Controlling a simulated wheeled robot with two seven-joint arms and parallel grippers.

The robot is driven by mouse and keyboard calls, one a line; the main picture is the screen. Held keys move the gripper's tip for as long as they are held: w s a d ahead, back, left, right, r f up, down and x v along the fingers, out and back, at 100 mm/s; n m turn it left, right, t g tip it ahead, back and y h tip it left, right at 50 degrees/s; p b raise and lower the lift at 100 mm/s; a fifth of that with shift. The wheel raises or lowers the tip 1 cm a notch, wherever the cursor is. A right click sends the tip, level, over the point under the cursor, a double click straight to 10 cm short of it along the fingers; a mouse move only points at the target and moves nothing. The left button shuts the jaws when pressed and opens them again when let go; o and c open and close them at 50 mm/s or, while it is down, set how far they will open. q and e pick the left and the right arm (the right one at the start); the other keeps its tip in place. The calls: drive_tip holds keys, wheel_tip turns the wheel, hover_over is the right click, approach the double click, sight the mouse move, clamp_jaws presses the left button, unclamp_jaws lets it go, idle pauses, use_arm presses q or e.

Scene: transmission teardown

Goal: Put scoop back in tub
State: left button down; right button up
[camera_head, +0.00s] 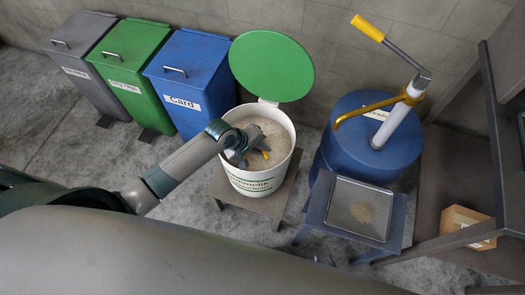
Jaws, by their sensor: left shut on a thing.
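The white tub (252,180) stands on a low stand with its green lid (271,66) open behind it. It holds a pale grainy material (276,127). My left arm reaches in from the left, and my left gripper (258,150) is inside the tub's mouth, low over the material. It is shut on the scoop (266,155), of which only a small yellow piece shows at the fingertips. The rest of the scoop is hidden by the gripper or the material. My right gripper is not in view.
Grey, green and blue bins (188,78) stand left of the tub. A blue drum (350,150) with a yellow-handled pump (400,110) is at right, with a metal tray (340,207) before it. A shelf holds a cardboard box (463,228).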

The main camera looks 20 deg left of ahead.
use_arm(q)
drive_tip(key=shift+f, duration=0.85)
use_arm(e)
drive_tip(key=shift+a, duration=0.35)
use_arm(q)
drive_tip(key=shift+f, duration=0.15)
drive_tip(key=c, duration=1.8)
unclamp_jaws()
drive_tip(key=shift+c, duration=0.2)
